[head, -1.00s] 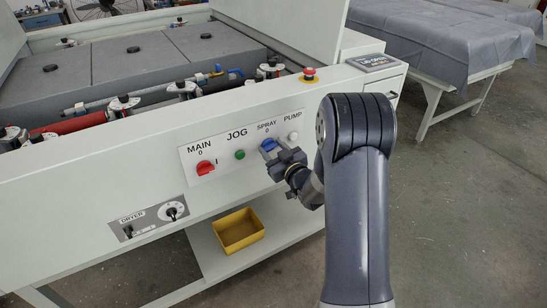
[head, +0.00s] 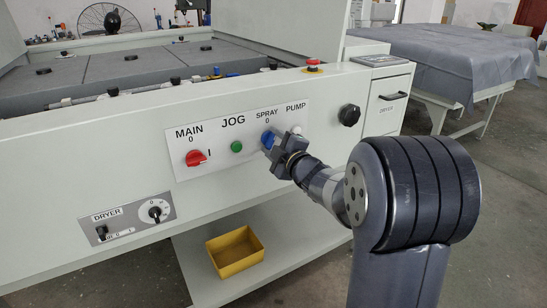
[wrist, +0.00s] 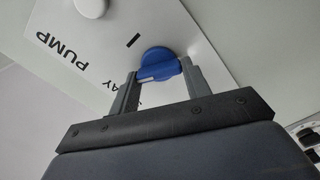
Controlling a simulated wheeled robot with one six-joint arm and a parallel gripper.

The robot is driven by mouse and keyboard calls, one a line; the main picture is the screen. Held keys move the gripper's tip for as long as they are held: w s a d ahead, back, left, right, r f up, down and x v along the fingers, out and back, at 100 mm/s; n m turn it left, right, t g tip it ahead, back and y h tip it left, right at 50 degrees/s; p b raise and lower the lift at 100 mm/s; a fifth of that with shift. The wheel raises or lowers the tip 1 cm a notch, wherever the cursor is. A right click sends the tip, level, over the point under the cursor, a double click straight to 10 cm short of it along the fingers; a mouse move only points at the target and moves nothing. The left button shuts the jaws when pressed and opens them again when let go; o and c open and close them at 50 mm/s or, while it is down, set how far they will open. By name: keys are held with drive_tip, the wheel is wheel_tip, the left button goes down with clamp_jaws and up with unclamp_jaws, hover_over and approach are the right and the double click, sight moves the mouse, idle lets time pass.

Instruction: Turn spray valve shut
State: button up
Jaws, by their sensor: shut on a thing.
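The blue spray knob (head: 267,139) sits on the white control panel under the label SPRAY and a 0 mark. My gripper (head: 271,144) is at the knob, coming in from the right, and partly covers it. In the wrist view the blue knob (wrist: 158,62) shows its raised grip between the two fingers of my gripper (wrist: 160,77), which is shut on it. The grip lies roughly across the wrist picture, and an I mark is on the panel just beyond it. The knob's exact setting is hard to tell.
On the same panel are the red MAIN switch (head: 196,158), the green JOG button (head: 236,146) and the white PUMP button (head: 296,130) close by my gripper. A black knob (head: 349,115) is further right. A yellow bin (head: 235,252) stands on the shelf below.

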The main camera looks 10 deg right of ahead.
drive_tip(key=n+b, duration=0.2)
drive_tip(key=shift+f+n+b, duration=0.3)
drive_tip(key=shift+r+n+b, duration=0.1)
drive_tip(key=shift+n+b, duration=1)
drive_tip(key=shift+n, duration=0.1)
drive_tip(key=o, duration=1)
drive_tip(key=shift+r, duration=0.1)
drive_tip(key=p+v, duration=0.1)
drive_tip(key=v, duration=1)
